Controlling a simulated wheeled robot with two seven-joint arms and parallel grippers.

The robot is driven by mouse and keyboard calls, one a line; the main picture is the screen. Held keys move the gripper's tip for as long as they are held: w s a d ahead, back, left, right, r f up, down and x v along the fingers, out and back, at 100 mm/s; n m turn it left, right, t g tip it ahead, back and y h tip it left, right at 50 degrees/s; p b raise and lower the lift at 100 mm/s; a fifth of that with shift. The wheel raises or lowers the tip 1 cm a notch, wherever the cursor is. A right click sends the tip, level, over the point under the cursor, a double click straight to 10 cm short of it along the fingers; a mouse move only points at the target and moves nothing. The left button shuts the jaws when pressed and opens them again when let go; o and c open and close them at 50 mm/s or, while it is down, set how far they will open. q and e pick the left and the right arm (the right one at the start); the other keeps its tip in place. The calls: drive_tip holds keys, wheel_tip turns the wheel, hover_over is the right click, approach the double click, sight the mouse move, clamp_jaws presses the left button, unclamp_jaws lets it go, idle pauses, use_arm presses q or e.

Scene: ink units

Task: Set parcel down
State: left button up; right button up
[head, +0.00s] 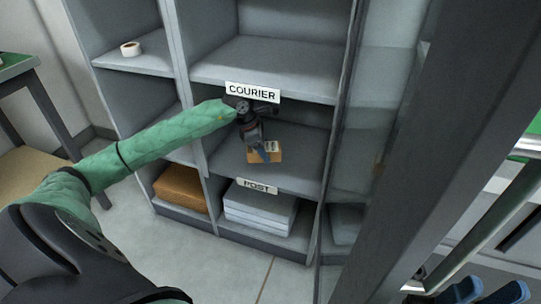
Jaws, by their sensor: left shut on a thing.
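A small brown parcel (275,157) with a pale label is in the shelf compartment under the COURIER sign (252,92). My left gripper (262,151) is shut on it from above, hiding part of its top. The parcel is over the shelf board (300,167), near its front edge; I cannot tell whether it touches the board. My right gripper (487,291) shows at the bottom right corner, its two blue fingers apart with nothing seen between them.
The POST sign (257,186) marks the compartment below, which holds a white stack (260,208). A brown box (181,188) sits to its left. A tape roll (131,48) lies on an upper left shelf. A dark post (410,150) stands at right.

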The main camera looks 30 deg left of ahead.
use_arm(q)
drive_tip(key=w+a, duration=0.1)
drive_tip(key=w, duration=0.4)
drive_tip(key=shift+w+a+f+b, duration=0.15)
drive_tip(key=shift+f+b, duration=0.45)
drive_tip(key=shift+f, duration=1.15)
drive_tip(key=shift+w+d+f+b, duration=0.1)
drive_tip(key=shift+f+b, duration=0.5)
drive_tip(key=shift+f, duration=1.1)
drive_tip(key=shift+w+a, duration=0.1)
drive_tip(key=shift+a, duration=0.05)
drive_tip(key=shift+f, duration=0.2)
drive_tip(key=o, duration=1.1)
drive_tip(key=shift+r, duration=0.1)
drive_tip(key=p+v, duration=0.1)
drive_tip(key=v, duration=0.6)
drive_tip(key=shift+r, duration=0.3)
